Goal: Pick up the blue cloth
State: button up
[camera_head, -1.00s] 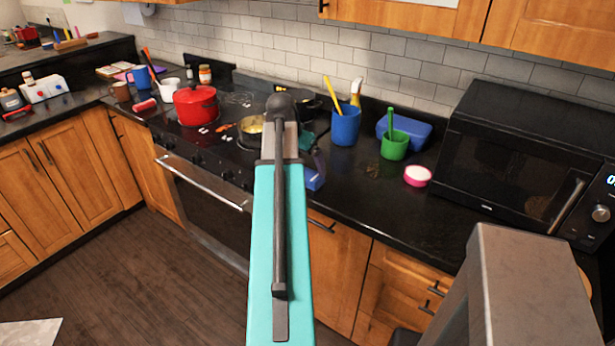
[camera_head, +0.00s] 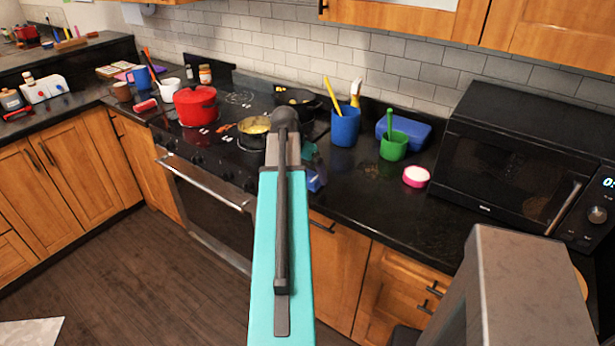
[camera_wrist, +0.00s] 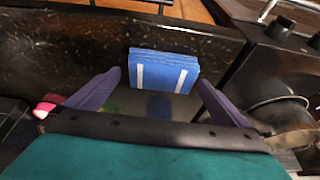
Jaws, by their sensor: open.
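The blue cloth (camera_wrist: 163,68) is a folded stack with two white stripes in the wrist view, lying on the dark counter. It shows between and just beyond the tips of my gripper's two purple fingers (camera_wrist: 160,78). The fingers are spread apart with nothing held; I cannot tell whether either touches the cloth. In the head view a small part of the blue cloth (camera_head: 315,183) shows at the counter's front edge beside the stove. My arm hides the rest of it and most of my gripper.
The stove left of the cloth holds a red pot (camera_head: 195,106), a small pan (camera_head: 254,126) and a black pan (camera_head: 298,100). A blue cup (camera_head: 345,126), green cup (camera_head: 394,146), pink-rimmed round item (camera_head: 416,177) and black microwave (camera_head: 512,165) stand to the right.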

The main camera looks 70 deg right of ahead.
jog(key=shift+x, duration=1.1)
jog(key=c, duration=1)
jog(key=shift+c, duration=0.2)
jog(key=shift+r, duration=0.2)
